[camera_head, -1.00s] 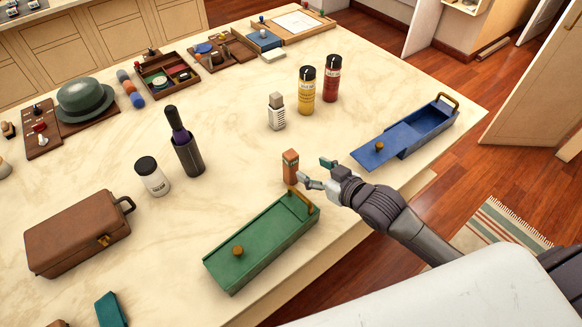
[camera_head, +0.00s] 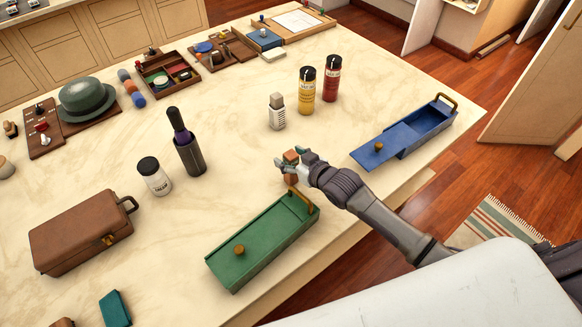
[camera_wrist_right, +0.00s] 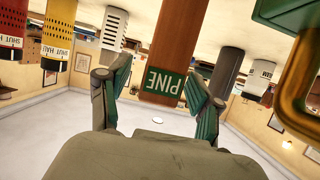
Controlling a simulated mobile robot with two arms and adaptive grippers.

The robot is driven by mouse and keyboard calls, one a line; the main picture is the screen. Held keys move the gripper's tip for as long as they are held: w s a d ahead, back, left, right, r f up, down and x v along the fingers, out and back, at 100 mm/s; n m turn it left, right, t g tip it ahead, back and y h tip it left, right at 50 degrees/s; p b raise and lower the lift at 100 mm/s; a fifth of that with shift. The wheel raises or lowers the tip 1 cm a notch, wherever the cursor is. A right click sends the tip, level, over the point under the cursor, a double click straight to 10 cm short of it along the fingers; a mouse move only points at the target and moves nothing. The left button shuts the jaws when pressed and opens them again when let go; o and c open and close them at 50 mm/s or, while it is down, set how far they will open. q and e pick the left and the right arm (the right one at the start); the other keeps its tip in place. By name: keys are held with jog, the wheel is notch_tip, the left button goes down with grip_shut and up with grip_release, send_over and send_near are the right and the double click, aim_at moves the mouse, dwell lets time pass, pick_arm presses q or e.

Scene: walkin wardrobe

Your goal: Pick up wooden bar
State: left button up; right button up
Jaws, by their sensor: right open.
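The wooden bar (camera_head: 290,160) stands upright on the table behind the green box's handle end; my right gripper partly hides it in the head view. In the right wrist view the brown bar (camera_wrist_right: 176,45) carries a green label reading PINE. My right gripper (camera_head: 284,167) is open around the bar. In the wrist view its two fingers (camera_wrist_right: 160,92) stand on either side of the bar, with gaps between. My left gripper is not in view.
The green box (camera_head: 262,240) with a brass knob lies close in front of the bar. The blue box (camera_head: 415,133) is to the right, slid partly open. A white-grey bottle (camera_head: 277,112), yellow shaker (camera_head: 306,92) and red shaker (camera_head: 331,80) stand behind.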

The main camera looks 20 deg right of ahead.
grip_shut()
jog(key=shift+r, duration=0.1)
